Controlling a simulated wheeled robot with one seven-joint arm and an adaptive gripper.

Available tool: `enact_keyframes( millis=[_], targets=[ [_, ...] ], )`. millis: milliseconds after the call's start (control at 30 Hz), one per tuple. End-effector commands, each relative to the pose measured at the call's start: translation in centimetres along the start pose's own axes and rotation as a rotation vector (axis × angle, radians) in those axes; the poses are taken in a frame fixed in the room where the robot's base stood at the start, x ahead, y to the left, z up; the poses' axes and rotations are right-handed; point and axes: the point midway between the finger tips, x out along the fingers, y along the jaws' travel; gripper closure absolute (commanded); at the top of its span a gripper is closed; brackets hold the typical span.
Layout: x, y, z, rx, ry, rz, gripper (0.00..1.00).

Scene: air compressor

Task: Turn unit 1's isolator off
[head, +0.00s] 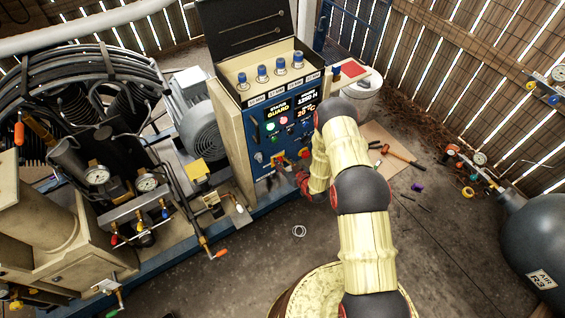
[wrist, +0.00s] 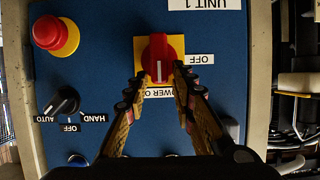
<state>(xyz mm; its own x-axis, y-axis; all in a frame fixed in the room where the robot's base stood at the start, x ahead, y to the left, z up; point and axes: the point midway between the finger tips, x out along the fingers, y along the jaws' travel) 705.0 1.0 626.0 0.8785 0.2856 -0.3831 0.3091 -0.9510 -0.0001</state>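The isolator is a red rotary handle (wrist: 158,55) on a yellow plate (wrist: 139,44). A "UNIT 1" label sits above it, "OFF" to its right and a partly covered "POWER O…" label below. The white mark on the handle points straight down, towards the lower label. My gripper (wrist: 159,76) faces the panel, with one fingertip on each side of the handle's lower part. The fingertips look very close to its sides; whether they press on it I cannot tell.
A red emergency button (wrist: 52,34) and a black HAND/OFF/AUTO selector (wrist: 64,101) are left of the isolator. The blue control panel (head: 247,160) has a display and lit buttons. The compressor's hoses and motor (head: 196,118) stand left; an air tank (head: 533,240) is at right.

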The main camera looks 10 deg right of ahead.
Motion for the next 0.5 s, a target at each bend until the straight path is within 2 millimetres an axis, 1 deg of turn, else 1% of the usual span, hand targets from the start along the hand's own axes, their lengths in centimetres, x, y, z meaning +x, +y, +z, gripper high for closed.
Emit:
enact_keyframes(
  millis=[67,400,500],
  targets=[
    [-0.01,0.00,0.00,0.000,0.000,0.000,0.81],
    [-0.01,0.00,0.00,0.000,0.000,0.000,1.00],
    [-0.01,0.00,0.01,0.000,0.000,0.000,1.00]
  ],
)
